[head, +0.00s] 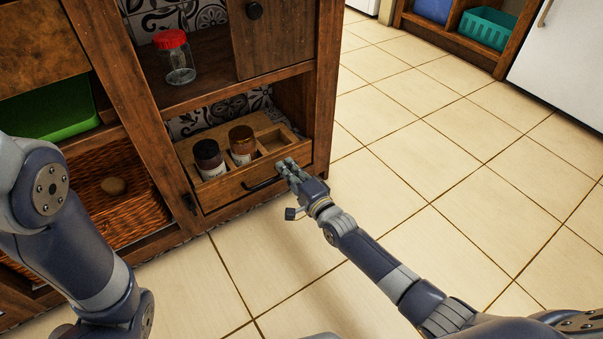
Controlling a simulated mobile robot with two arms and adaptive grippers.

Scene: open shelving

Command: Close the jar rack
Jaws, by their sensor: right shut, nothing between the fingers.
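The jar rack (226,189) is a wooden drawer-like tray in the lower compartment of the brown shelving. Its front has a dark bar handle. Two jars stand in its left slots: a dark-lidded jar (208,158) and a brown-lidded jar (242,144). The slots on the right look empty. My left gripper is not in view.
A red-lidded glass jar (179,62) stands on the shelf above. Tiled floor (430,140) lies open to the right.

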